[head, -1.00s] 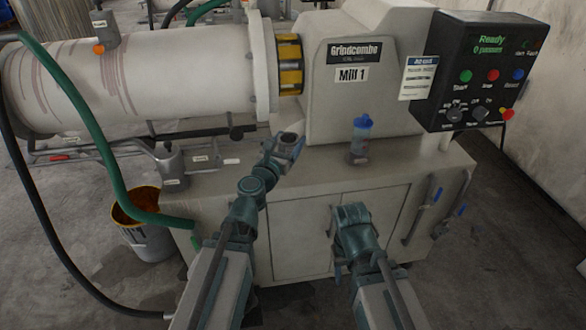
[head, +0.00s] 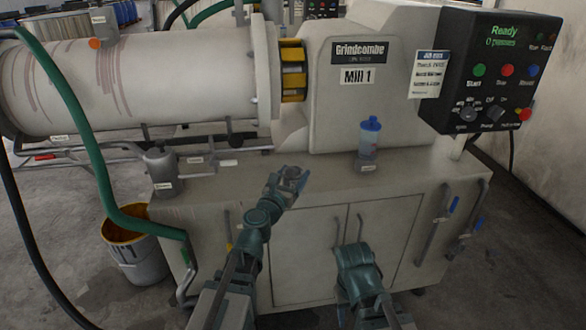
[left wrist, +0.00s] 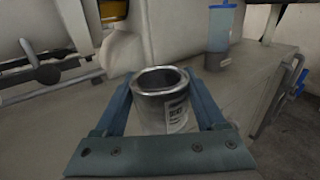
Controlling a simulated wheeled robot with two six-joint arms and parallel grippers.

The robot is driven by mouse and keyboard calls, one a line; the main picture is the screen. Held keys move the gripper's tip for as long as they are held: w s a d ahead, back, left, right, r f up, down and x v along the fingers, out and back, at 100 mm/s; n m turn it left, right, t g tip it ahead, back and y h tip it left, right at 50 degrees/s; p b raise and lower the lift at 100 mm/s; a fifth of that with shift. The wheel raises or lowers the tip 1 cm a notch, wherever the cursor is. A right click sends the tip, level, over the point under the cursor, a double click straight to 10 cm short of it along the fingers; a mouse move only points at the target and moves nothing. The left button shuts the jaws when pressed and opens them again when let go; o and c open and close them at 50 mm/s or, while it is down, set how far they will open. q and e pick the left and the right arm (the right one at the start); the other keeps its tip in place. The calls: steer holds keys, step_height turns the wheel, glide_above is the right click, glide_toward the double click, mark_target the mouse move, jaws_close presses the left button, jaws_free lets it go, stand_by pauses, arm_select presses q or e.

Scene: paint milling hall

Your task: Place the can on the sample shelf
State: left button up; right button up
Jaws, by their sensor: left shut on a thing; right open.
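A small grey metal can (left wrist: 163,100) with an open top and a white label stands upright between the two fingers of my left gripper in the left wrist view. My left gripper (head: 287,182) is shut on it. In the head view the can (head: 292,173) is small and partly hidden by the fingers, near the front edge of the mill's bench top. My right gripper (head: 356,256) is open and empty, low in front of the cabinet doors. I cannot make out a sample shelf in these frames.
Mill 1 (head: 400,105) stands on a pale cabinet (head: 305,250). A blue-capped bottle (head: 369,140) stands on the bench top, right of the can. A control box (head: 490,75) juts out at right. A green hose (head: 75,105) and a bucket (head: 140,262) are at left.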

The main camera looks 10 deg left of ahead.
arm_select(q)
steer(key=w+a, duration=0.1)
steer(key=w, duration=0.3)
steer(key=w+a+f+b, duration=0.1)
steer(key=w, duration=0.9)
steer(key=shift+a+f, duration=0.2)
steer(key=shift+a, duration=0.2)
steer(key=shift+s+f+b, duration=0.15)
steer(key=shift+f+b, duration=0.05)
steer(key=shift+b, duration=0.15)
step_height(320, 180, down, 3)
steer(key=b, duration=0.3)
steer(key=shift+f, duration=0.2)
steer(key=shift+r, duration=0.15)
steer(key=o, duration=1.5)
steer(key=shift+c, duration=0.2)
